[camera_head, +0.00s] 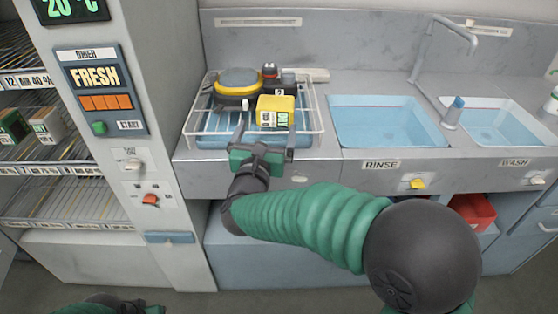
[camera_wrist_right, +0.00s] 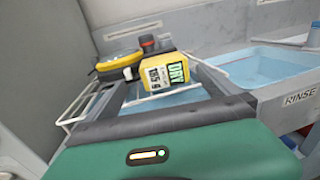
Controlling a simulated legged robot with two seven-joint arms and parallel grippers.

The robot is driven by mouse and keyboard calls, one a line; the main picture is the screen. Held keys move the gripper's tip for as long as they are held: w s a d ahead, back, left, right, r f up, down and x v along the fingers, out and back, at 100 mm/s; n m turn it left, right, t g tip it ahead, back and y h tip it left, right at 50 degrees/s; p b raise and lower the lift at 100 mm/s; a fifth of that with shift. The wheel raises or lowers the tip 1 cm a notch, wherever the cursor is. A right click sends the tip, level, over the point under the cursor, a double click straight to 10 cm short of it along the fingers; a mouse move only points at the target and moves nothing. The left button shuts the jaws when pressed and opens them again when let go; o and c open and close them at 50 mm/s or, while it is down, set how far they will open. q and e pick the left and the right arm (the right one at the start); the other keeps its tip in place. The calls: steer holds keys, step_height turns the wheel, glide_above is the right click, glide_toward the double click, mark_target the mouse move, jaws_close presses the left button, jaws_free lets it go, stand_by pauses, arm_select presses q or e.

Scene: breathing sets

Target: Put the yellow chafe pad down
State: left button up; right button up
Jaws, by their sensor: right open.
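The yellow chafe pad (camera_head: 275,111) is a yellow block with a label reading DRY on its front. It rests in the white wire rack (camera_head: 317,118) on the counter, at the rack's front right. It also shows in the right wrist view (camera_wrist_right: 166,71), just beyond the fingers.
A round black-and-yellow item (camera_head: 238,83) and a small dark red-topped piece (camera_head: 270,72) sit behind the pad in the rack. The rinse basin (camera_head: 388,122) and wash basin (camera_head: 500,118) lie to the right. A dryer cabinet (camera_head: 103,87) stands at left.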

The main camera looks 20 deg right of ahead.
steer(key=s+a+f+n+g+y, duration=0.1)
steer(key=s+f+n+g+y, duration=0.25)
steer(key=f+n, duration=0.65)
steer(key=s+f+n+g+y, duration=0.25)
steer(key=f+n+y, duration=0.25)
steer(key=n, duration=0.9)
steer(key=s+d+f+n+g, duration=0.3)
steer(key=s+f+n, duration=0.3)
steer(key=s+n, duration=0.2)
steer(key=s+d+f+n+g, duration=0.4)
steer(key=s+f+n, duration=0.2)
steer(key=s, duration=0.6)
steer(key=n+h, duration=0.1)
steer(key=n, duration=0.1)
steer(key=shift+s+d+n+g, duration=0.15)
steer(key=shift+s+n+g, duration=0.25)
